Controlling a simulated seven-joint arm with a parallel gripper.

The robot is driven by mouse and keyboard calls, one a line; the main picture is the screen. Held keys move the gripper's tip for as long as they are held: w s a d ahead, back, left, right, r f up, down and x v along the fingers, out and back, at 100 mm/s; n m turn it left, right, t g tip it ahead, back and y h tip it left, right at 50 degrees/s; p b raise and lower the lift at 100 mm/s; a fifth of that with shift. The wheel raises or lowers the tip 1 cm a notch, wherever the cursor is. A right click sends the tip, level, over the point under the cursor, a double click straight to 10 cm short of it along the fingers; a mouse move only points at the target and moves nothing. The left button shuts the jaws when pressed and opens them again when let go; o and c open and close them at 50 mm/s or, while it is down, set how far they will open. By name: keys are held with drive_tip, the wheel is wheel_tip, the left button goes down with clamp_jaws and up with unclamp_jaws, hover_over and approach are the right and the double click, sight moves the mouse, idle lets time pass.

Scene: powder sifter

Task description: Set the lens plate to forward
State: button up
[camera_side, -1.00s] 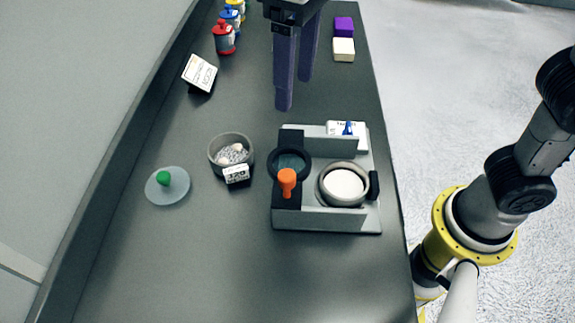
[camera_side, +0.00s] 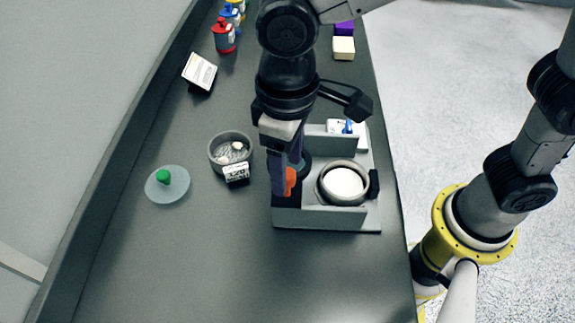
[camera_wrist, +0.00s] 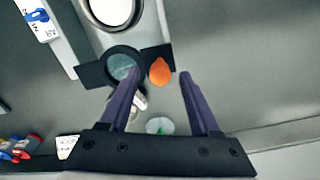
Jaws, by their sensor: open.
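The lens plate is a dark ring with a bluish glass, and in the wrist view its ring (camera_wrist: 106,60) shows clearly. In the side view the lens ring (camera_side: 305,165) is mostly hidden behind my gripper. An orange knob (camera_wrist: 160,71) stands beside the ring; it also shows in the side view (camera_side: 290,182). My gripper (camera_wrist: 155,74) is open, with its purple fingers pointing down over the knob. In the wrist view the knob lies between the fingertips, nearer the left one. In the side view my gripper (camera_side: 282,190) is at the knob. I cannot tell whether it touches.
The grey sifter housing (camera_side: 330,218) has walls and a round pan (camera_side: 343,184) of white powder. To its left are a bowl (camera_side: 230,150) labelled 320 and a clear lid (camera_side: 167,190) with a green knob. The counter in front is clear.

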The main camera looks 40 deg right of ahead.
drive_tip(key=shift+f, duration=0.65)
clamp_jaws()
idle(1.0)
